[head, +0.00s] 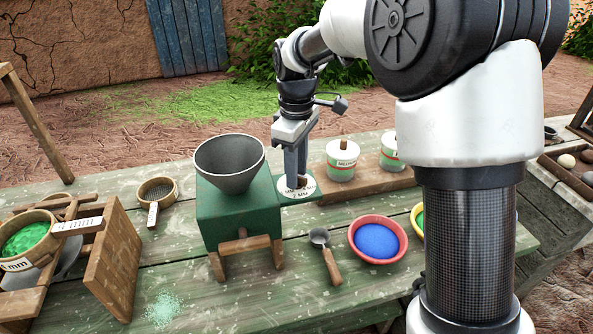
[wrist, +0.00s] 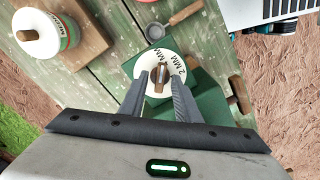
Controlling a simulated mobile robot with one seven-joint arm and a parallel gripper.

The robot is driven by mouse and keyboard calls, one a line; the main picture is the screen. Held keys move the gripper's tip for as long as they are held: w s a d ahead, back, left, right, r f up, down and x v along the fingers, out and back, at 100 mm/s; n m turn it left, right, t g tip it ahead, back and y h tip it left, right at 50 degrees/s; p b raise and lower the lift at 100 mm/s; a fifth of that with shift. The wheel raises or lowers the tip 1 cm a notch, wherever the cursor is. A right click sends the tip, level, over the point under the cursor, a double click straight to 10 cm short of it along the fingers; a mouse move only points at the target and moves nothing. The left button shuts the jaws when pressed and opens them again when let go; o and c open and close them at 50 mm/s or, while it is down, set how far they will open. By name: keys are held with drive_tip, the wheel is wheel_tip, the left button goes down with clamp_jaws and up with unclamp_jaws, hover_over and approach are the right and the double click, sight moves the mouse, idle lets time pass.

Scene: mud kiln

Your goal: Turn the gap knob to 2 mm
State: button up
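The gap knob (wrist: 159,80) is a narrow brown grip on a round white dial (wrist: 148,63) marked in MM, with "2 MM" readable on its right side. The dial sits on a green shelf beside the green mill (head: 237,215). In the head view the dial (head: 297,194) is partly hidden by my fingers. My gripper (wrist: 159,76) points down over the dial, with one fingertip on each side of the grip. The fingers look apart, with small gaps beside the grip; firm contact does not show. Where the pointer stands is not clear.
A grey funnel (head: 230,163) tops the mill. Two labelled jars (head: 342,160) stand on a wooden block behind the dial. A scoop (head: 327,257) and a red bowl of blue powder (head: 377,240) lie in front to the right. A sieve (head: 157,191) is at left.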

drive_tip(key=shift+c, duration=0.2)
clamp_jaws()
drive_tip(key=shift+m, duration=0.3)
drive_tip(key=m+p, duration=0.2)
drive_tip(key=m, duration=0.2)
drive_tip(key=m+p, duration=0.1)
drive_tip(key=m, duration=0.4)
idle(0.5)
drive_tip(key=shift+o, duration=0.2)
unclamp_jaws()
